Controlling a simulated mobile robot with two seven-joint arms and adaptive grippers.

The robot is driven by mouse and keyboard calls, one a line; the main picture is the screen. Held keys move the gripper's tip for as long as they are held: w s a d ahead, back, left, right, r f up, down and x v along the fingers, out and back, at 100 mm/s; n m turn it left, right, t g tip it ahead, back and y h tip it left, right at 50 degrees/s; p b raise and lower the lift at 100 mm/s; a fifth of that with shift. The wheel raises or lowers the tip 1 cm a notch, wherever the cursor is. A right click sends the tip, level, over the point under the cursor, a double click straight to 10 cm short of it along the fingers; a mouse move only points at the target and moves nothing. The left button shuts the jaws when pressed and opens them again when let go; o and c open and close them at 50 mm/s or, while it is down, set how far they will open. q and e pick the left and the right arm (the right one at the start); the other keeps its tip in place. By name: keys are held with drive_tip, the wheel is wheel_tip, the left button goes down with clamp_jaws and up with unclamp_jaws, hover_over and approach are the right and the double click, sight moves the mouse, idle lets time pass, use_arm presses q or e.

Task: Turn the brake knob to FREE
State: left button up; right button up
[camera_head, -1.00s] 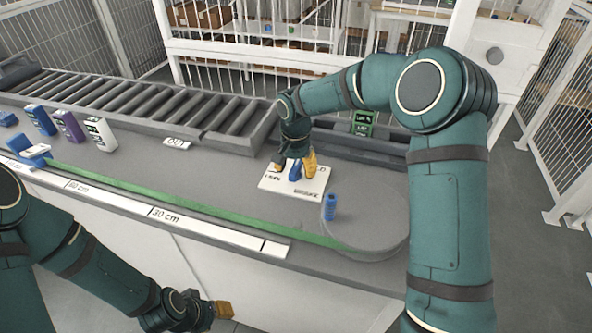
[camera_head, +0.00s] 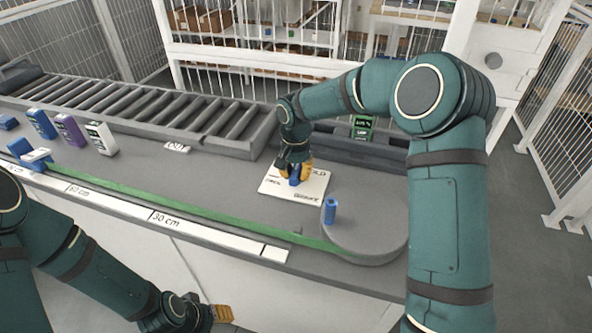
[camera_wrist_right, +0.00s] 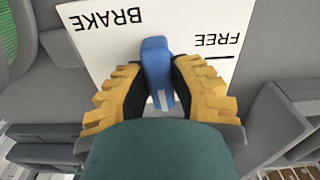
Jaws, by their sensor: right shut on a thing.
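The blue brake knob (camera_wrist_right: 155,62) stands on a white plate (camera_wrist_right: 98,42) marked BRAKE and FREE, both upside down in the right wrist view. A short black line lies by FREE. A white stripe shows on the knob between the fingers, away from that line. My right gripper (camera_wrist_right: 158,88), with yellow fingers, is shut on the knob. In the head view, the right gripper (camera_head: 294,173) reaches down over the plate (camera_head: 300,193). My left gripper (camera_head: 221,313) hangs low in front of the bench; its finger gap is not clear.
A small blue object (camera_head: 330,211) stands on the round grey end of the bench (camera_head: 368,228). A green display (camera_head: 362,127) stands behind the plate. Blue, purple and white boxes (camera_head: 101,138) stand at the left, before a roller conveyor (camera_head: 150,110). The bench middle is mostly clear.

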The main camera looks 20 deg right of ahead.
drive_tip(key=n+p, duration=0.2)
drive_tip(key=n, duration=0.2)
drive_tip(key=shift+n, duration=0.8)
drive_tip(key=n+p, duration=0.1)
drive_tip(key=n, duration=0.2)
drive_tip(key=shift+p, duration=0.4)
drive_tip(key=shift+n+p, duration=0.55)
drive_tip(key=shift+n, duration=1.15)
